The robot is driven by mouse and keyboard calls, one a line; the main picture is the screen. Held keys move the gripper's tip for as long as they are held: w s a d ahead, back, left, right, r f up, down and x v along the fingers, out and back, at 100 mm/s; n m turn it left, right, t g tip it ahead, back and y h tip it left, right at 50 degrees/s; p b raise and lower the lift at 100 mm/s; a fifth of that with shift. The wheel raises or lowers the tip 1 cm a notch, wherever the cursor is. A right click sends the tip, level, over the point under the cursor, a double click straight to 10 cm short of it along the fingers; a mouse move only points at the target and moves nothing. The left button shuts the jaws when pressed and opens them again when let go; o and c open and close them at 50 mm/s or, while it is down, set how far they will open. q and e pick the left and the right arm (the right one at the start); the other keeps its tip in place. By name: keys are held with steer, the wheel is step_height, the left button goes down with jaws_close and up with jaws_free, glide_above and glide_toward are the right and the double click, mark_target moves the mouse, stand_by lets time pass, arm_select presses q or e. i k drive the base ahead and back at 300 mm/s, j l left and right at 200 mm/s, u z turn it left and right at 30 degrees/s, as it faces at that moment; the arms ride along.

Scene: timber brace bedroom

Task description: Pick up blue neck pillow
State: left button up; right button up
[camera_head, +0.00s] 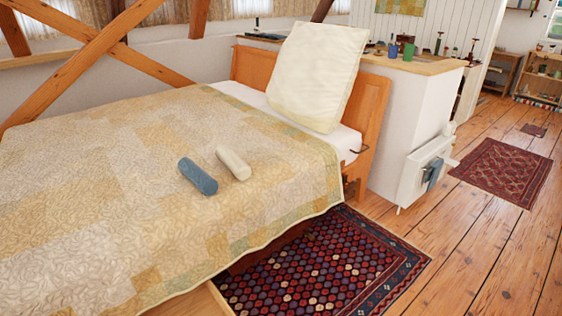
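The blue neck pillow (198,176) is a small cylinder-shaped bolster. It lies on its side on the patchwork quilt of the bed (80,190), towards the bed's near right side. A cream bolster (233,163) of similar shape lies just to its right, with a narrow gap between them. Neither of my grippers shows in the head view.
A large cream pillow (317,77) leans against the wooden headboard (368,110). A patterned rug (325,262) lies on the floor beside the bed. A white counter (405,115) stands behind the headboard. Wooden floor (475,245) to the right is open. Timber braces (75,68) cross behind the bed.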

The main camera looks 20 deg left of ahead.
mark_target(208, 185)
steer(key=i+l+z, duration=0.2)
steer(key=i+z, duration=0.65)
steer(key=i, duration=0.2)
steer(key=i+u, duration=0.5)
steer(key=i+l+u, duration=0.1)
steer(key=i+u, duration=0.35)
steer(key=i+l+u, duration=0.3)
steer(key=u, duration=0.2)
steer(key=i, duration=0.05)
